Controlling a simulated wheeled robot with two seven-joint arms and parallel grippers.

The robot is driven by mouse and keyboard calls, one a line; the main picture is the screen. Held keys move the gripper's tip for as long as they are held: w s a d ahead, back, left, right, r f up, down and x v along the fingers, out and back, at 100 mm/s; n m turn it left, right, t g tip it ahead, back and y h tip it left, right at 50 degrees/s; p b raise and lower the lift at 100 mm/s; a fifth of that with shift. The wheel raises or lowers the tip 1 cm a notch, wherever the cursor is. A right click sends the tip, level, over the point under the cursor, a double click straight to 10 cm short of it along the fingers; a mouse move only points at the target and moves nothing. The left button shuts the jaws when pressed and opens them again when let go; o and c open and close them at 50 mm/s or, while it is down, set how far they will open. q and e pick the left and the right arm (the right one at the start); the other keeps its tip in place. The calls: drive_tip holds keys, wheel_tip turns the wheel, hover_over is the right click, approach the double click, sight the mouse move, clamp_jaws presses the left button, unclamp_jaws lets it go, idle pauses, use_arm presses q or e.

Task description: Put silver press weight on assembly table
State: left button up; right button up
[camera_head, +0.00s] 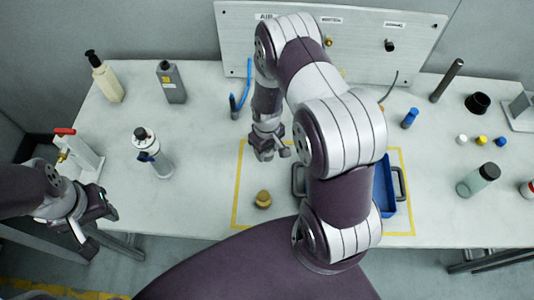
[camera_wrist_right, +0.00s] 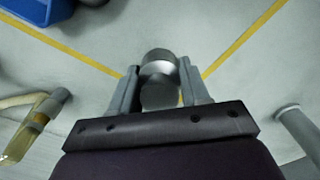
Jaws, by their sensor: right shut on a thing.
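The silver press weight (camera_wrist_right: 158,66) is a short, shiny metal cylinder with a wider end, between the fingers of my right gripper (camera_wrist_right: 160,90) in the right wrist view. The fingers are shut on it. In the head view my right gripper (camera_head: 268,150) is over the far left part of the yellow-taped square, and the weight is mostly hidden there. The assembly table (camera_head: 195,212) is pale grey. My left gripper (camera_head: 92,222) is empty with its fingers apart, at the table's front left edge.
A brass-coloured knob (camera_head: 263,199) stands inside the tape. A blue tray (camera_head: 384,186) is partly hidden behind my right arm. A white bottle (camera_head: 158,160) and red-handled fixture (camera_head: 80,152) stand left. A panel (camera_head: 350,45) borders the back.

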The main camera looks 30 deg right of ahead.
sight(266, 163)
drive_tip(key=f, duration=0.3)
drive_tip(key=shift+s+a+f+p, duration=0.25)
drive_tip(key=shift+a+f+p, duration=0.05)
drive_tip(key=shift+f+p, duration=0.1)
drive_tip(key=shift+w+d+f, duration=0.1)
drive_tip(key=shift+w+f, duration=0.1)
drive_tip(key=shift+f, duration=0.05)
drive_tip(key=o, duration=1.3)
drive_tip(key=shift+s, duration=0.15)
drive_tip(key=shift+o, duration=0.2)
drive_tip(key=shift+f, duration=0.1)
